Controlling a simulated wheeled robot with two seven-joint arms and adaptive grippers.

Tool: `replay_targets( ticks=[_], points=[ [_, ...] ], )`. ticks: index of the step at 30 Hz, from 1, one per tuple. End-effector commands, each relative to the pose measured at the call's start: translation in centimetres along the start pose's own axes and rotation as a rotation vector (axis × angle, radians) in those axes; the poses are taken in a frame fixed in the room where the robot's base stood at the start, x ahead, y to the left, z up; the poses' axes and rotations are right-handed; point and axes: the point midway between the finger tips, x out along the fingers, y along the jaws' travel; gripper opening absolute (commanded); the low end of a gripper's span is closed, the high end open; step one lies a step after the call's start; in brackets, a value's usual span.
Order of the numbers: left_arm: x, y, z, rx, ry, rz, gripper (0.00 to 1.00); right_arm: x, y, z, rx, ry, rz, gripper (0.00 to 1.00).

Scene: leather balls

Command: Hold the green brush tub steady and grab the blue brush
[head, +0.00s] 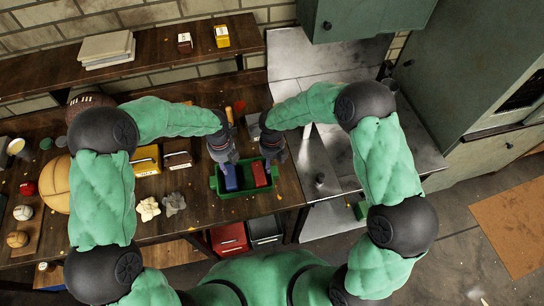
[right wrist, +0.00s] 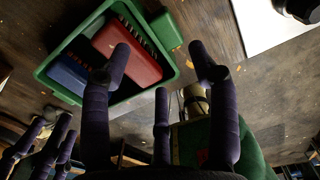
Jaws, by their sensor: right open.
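The green tub (head: 245,193) sits on the wooden bench near its front edge; it also shows in the right wrist view (right wrist: 62,92). Inside it, the blue brush (head: 231,178) lies on the left and the red brush (head: 260,174) on the right. The right wrist view shows the red brush (right wrist: 127,52) with dark bristles and part of the blue brush (right wrist: 68,76). My left gripper (head: 227,160) is over the blue brush's far end, its fingers apart in the right wrist view (right wrist: 52,122). My right gripper (head: 273,158) is open and empty by the tub's right far corner.
A metal sheet and stove top (head: 335,150) lie right of the tub. Yellow (head: 147,159) and brown (head: 178,154) boxes, pale lumps (head: 148,208) and a large ball (head: 56,184) stand left. Red (head: 230,238) and grey (head: 265,230) bins are below the bench's front edge.

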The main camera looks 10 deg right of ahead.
Motion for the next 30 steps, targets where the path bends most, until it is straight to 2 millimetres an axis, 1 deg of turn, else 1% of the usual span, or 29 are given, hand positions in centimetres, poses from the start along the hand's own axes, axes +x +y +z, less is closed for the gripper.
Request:
replay_targets(
  ticks=[1,6,12,18,27,28,29,30],
  points=[
    [0.0,0.0,0.0,0.0,0.0,0.0,0.39,1.0,0.0,-0.1,-0.001,0.004,-0.001,0.6],
    [0.0,0.0,0.0,0.0,0.0,0.0,0.39,3.9,0.0,-0.1,0.0,0.004,-0.001,0.6],
    [0.0,0.0,0.0,0.0,0.0,0.0,0.39,6.4,0.0,-0.1,0.0,0.002,0.0,0.6],
    [0.0,0.0,0.0,0.0,0.0,0.0,0.39,7.7,0.0,-0.1,-0.001,0.001,0.0,0.6],
    [0.0,0.0,0.0,0.0,0.0,0.0,0.39,7.8,0.0,-0.1,-0.001,0.001,0.0,0.6],
    [0.0,0.0,0.0,0.0,0.0,0.0,0.39,7.8,0.0,-0.1,-0.001,0.0,0.0,0.55],
    [0.0,0.0,0.0,0.0,0.0,0.0,0.39,7.8,0.0,-0.1,-0.001,0.001,0.0,0.46],
    [0.0,0.0,0.0,0.0,0.0,0.0,0.39,7.8,0.0,0.0,-0.001,0.0,0.0,0.35]
  ],
)
